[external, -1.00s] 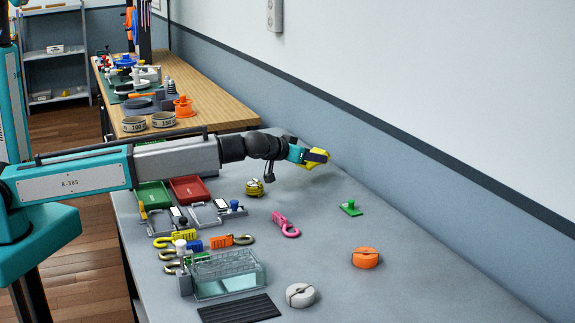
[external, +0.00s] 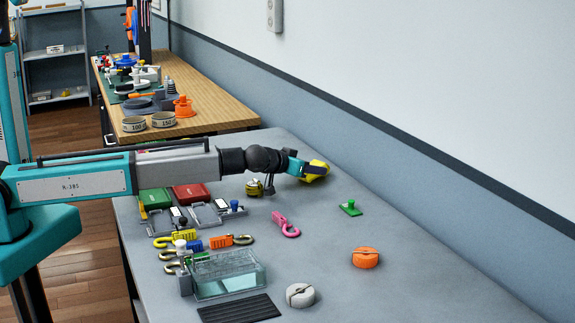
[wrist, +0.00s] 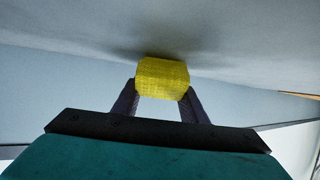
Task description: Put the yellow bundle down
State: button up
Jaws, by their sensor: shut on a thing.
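The yellow bundle (external: 316,170) is at the tip of my gripper (external: 307,168), over the far part of the grey table near the wall. In the wrist view the yellow bundle (wrist: 162,78) sits between the two dark fingers of my gripper (wrist: 160,95), which is shut on it. A dark shadow lies on the grey surface close behind the bundle. I cannot tell whether the bundle touches the table.
On the grey table (external: 340,285) are a green block with a knob (external: 350,208), a pink hook (external: 286,225), an orange puck (external: 365,257), a white puck (external: 300,295) and a yellow-and-dark item (external: 254,187). A clear box (external: 228,273) stands front left. The right side is mostly bare.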

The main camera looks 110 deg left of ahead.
jog(key=shift+f, duration=0.1)
jog(key=o, duration=1.1)
jog(key=shift+c, duration=0.2)
jog(key=shift+r, duration=0.2)
jog(key=shift+b+v, duration=0.7)
jog(key=shift+v, duration=5.25)
